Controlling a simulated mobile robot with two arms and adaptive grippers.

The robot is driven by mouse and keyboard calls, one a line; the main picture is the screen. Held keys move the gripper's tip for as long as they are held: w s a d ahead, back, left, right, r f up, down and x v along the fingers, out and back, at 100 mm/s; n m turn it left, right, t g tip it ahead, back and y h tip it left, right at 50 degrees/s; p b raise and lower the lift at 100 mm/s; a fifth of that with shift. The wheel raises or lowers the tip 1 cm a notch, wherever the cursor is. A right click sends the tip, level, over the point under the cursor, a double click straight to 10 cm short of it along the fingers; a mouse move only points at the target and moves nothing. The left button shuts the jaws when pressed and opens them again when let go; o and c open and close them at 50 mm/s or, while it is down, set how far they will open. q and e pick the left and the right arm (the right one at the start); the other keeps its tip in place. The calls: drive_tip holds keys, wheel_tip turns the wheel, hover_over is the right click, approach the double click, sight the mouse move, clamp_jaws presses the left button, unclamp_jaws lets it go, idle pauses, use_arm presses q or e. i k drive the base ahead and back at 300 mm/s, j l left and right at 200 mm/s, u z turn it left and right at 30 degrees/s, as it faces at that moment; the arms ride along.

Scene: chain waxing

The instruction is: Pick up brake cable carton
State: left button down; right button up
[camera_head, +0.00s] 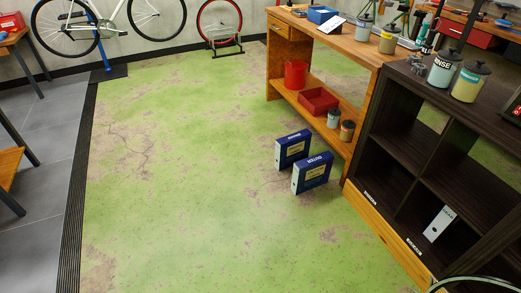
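I cannot make out for certain which thing is the brake cable carton. A small blue box (322,14) sits on the top of the wooden workbench (350,45), near its far end; its label is too small to read. Two blue-and-white boxes or binders stand upright on the floor in front of the bench, one farther (292,149) and one nearer (312,173). Neither of my grippers is in view.
A dark shelf unit (435,150) on the right holds labelled jars on top and a white binder (439,223) inside. The bench's lower shelf has a red bucket (295,74) and red bin (319,100). Bicycles stand at the back. The green floor (190,170) is largely clear.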

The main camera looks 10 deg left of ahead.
sight(289, 149)
drive_tip(key=i+j, duration=0.1)
drive_tip(key=i, duration=0.3)
drive_tip(key=i+j+z, duration=0.15)
drive_tip(key=i, duration=0.3)
drive_tip(key=i+j, duration=0.1)
drive_tip(key=i, duration=0.3)
drive_tip(key=i+j+z, duration=0.15)
drive_tip(key=i, duration=0.3)
